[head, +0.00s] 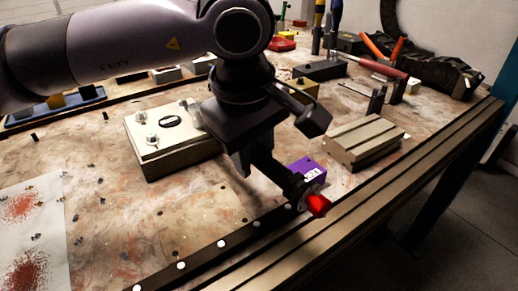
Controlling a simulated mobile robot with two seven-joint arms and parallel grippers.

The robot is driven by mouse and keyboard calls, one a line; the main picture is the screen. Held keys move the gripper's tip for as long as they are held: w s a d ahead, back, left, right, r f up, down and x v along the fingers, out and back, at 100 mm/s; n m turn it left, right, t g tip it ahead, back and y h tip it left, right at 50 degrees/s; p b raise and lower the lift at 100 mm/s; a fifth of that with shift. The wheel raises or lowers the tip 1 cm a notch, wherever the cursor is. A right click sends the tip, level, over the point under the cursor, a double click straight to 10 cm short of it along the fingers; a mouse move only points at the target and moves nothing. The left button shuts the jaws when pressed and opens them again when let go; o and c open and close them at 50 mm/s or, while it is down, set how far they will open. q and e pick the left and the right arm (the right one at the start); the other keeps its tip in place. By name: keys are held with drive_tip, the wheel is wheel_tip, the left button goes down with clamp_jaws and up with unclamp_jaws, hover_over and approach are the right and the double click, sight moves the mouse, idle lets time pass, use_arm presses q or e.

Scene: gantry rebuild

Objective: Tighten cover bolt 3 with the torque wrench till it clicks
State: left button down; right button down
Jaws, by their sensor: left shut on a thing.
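My left gripper (262,132) hangs over the bench to the right of a pale cover plate. It is shut on a dark bar-shaped tool with a red end (319,205), probably the torque wrench, seen foreshortened. The red end points down and right, near the bench's front rail. The cover plate (151,119) lies on a low housing and carries several bolts (152,140) and a dark oval mark. Part of its right side is hidden behind my gripper. I cannot read which bolt is number 3. My right gripper is not in view.
A purple block (307,168) sits just behind the held tool. A grooved metal block (363,142) stands to the right. A dark strip with white dots (223,243) runs along the front rail (345,220). Hand tools (375,65) and a black bag (440,76) lie farther back.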

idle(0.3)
use_arm(q)
drive_tip(key=shift+s+a+m+b, duration=0.25)
drive_tip(key=shift+s+a+m, duration=0.2)
drive_tip(key=shift+a+m, duration=0.25)
drive_tip(key=shift+s+a+m+b, duration=0.2)
drive_tip(key=shift+s+a+m, duration=0.3)
drive_tip(key=shift+a, duration=0.25)
drive_tip(key=shift+s+a+m+h+b, duration=0.2)
drive_tip(key=shift+s+a+m, duration=0.1)
drive_tip(key=shift+a+m, duration=0.4)
drive_tip(key=shift+s+a+m+h+b, duration=0.2)
drive_tip(key=shift+a+m, duration=0.3)
drive_tip(key=shift+a, duration=0.35)
drive_tip(key=shift+s+a+m+g, duration=0.2)
drive_tip(key=shift+a+m, duration=0.4)
drive_tip(key=shift+a, duration=0.25)
drive_tip(key=shift+s+a+m+g, duration=0.1)
drive_tip(key=shift+a+m+g, duration=0.1)
drive_tip(key=shift+a+m, duration=0.5)
drive_tip(key=shift+a, duration=0.15)
